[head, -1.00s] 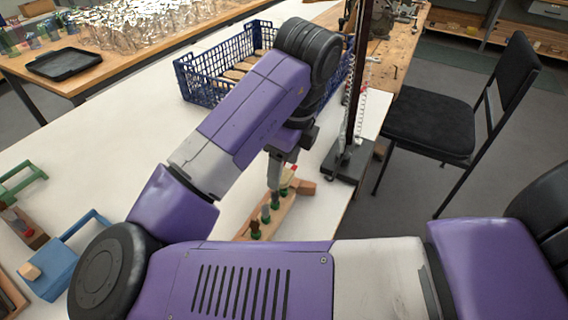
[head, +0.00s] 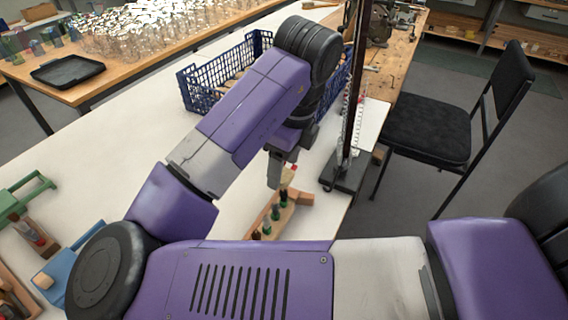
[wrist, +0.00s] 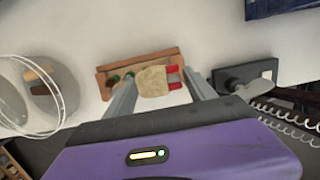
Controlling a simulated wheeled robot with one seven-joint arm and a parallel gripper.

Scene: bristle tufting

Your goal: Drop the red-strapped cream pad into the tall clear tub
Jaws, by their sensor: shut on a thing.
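The cream pad (wrist: 153,80) with red straps (wrist: 173,77) is between the fingers of my gripper (wrist: 160,90), which is shut on it. In the wrist view it overlaps a wooden rack (wrist: 135,64); the height between them is hard to judge. In the head view only a small red and pale bit beside my gripper (head: 281,180) shows. The tall clear tub (wrist: 68,88) stands to the left of the gripper in the wrist view, with brown and cream pieces inside. I cannot make it out in the head view, where my arm covers much of the table.
The rack (head: 293,196) holds several dark-green-topped items. A black-based stand (head: 345,178) with a tall post and spring is close on the right. A blue crate (head: 200,90) is behind my arm. White tabletop (head: 130,130) is clear to the left.

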